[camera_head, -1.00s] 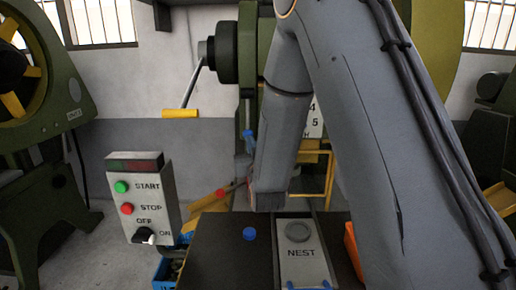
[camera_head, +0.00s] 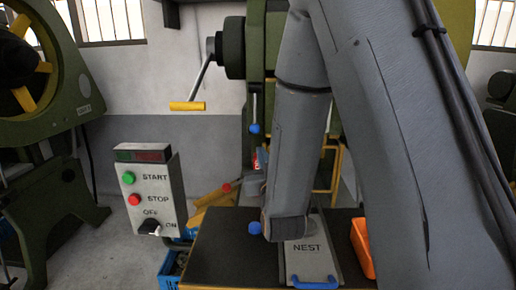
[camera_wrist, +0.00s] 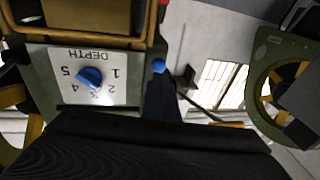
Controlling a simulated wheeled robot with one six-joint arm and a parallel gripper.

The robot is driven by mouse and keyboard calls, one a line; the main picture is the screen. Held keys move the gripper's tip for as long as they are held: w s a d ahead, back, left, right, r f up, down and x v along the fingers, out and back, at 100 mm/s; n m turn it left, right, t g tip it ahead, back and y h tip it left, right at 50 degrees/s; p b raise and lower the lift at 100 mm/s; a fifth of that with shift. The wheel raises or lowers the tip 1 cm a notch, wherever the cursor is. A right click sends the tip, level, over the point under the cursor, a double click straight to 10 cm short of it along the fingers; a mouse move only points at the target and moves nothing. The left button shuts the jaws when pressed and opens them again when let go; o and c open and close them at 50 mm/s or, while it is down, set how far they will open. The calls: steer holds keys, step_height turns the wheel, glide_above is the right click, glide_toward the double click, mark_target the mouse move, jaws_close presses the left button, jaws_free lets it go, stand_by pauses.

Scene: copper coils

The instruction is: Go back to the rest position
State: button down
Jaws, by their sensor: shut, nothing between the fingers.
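My grey arm (camera_head: 302,150) comes down from the top right in the head view. Its lower link ends in front of the dark bench top (camera_head: 225,262), covering the upper part of the plate marked NEST (camera_head: 312,266). My gripper's fingers cannot be made out in either view. In the wrist view, the picture is upside down. It shows a DEPTH dial plate with a blue knob (camera_wrist: 89,78) and numbers. A broad dark shape fills the bottom of that view, and I cannot tell what it is.
A control box (camera_head: 148,192) with START and STOP buttons stands left of the bench. A crank with a yellow handle (camera_head: 187,106) sticks out above it. An orange bin (camera_head: 362,246) is at the bench's right. A blue crate (camera_head: 170,268) sits low at left. Green machines stand around.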

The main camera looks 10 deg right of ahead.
steer(key=s+d+f+g+p, duration=0.1)
steer(key=s+f+g+p, duration=0.2)
steer(key=s+f+g, duration=0.65)
steer(key=s+d+g, duration=0.1)
steer(key=s+g, duration=0.4)
steer(key=s, duration=0.4)
steer(key=s+d+f+g, duration=0.1)
steer(key=s+g, duration=0.3)
steer(key=s, duration=0.5)
steer(key=shift+s+d+f+g+y, duration=0.25)
steer(key=shift+s+d+g+y, duration=0.1)
steer(key=shift+d, duration=0.2)
